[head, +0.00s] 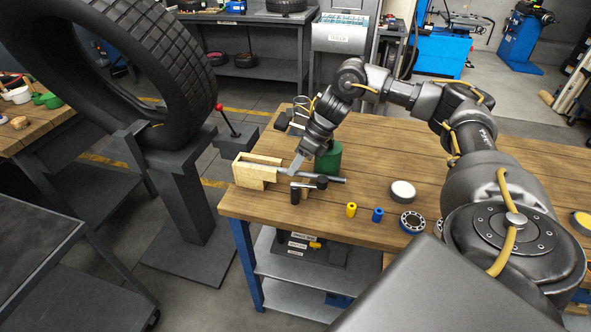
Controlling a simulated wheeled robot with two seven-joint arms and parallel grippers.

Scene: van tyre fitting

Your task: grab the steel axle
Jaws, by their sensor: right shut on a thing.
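The steel axle (334,179) is a grey rod lying roughly level at the left part of the wooden workbench (365,150). My right gripper (289,170) reaches down over the bench from the upper right. Its fingers are shut on the axle near the rod's left end, beside a light wooden box (258,160). The fingertips are small here and partly hide that end. I cannot tell whether the axle is clear of the bench top. My left gripper is not in view.
Yellow (351,210) and blue (377,215) cylinders and a bearing (412,222) are near the front edge. A large tyre (177,75) stands left of the bench.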

